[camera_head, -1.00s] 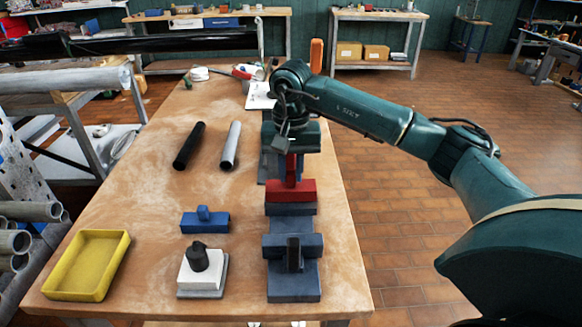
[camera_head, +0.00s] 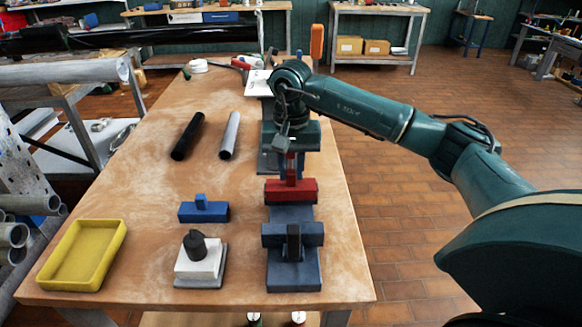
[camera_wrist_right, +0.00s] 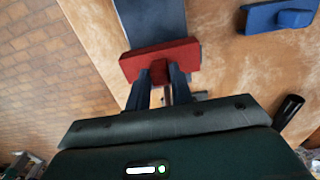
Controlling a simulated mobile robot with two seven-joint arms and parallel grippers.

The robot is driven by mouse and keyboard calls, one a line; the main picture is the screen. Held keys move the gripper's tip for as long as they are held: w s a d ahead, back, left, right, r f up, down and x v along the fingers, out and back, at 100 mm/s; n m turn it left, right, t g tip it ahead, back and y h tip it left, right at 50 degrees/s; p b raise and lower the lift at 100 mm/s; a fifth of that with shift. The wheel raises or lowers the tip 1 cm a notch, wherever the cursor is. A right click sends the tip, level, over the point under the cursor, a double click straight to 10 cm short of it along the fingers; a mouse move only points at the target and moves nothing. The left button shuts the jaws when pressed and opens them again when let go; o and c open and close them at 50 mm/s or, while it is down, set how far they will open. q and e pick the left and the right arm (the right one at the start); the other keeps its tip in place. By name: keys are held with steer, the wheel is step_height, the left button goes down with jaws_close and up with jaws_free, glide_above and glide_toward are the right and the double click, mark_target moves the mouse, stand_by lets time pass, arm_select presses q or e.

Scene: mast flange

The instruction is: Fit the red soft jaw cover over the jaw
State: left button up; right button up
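The red soft jaw cover (camera_head: 291,191) is a bar with an upright tab. It sits at the far part of the dark grey vise (camera_head: 293,272). My right gripper (camera_head: 291,168) is above it, shut on the tab. In the right wrist view the two fingers (camera_wrist_right: 160,76) stand on either side of the tab of the red cover (camera_wrist_right: 155,52). The far jaw is hidden behind or under the cover. I cannot tell whether the cover is fully seated. The near jaw block (camera_head: 272,236) is bare. My left gripper is not in view.
A blue cover with a tab (camera_head: 190,213) lies left of the vise. A white block with a black knob (camera_head: 198,266) and a yellow tray (camera_head: 70,282) stand in front left. A black tube (camera_head: 187,137) and a grey tube (camera_head: 230,136) lie farther back. The table edge is close on the right.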

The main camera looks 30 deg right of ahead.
steer(key=o, duration=0.5)
step_height(320, 180, up, 13)
steer(key=shift+r, duration=0.1)
stand_by(0.3)
stand_by(0.4)
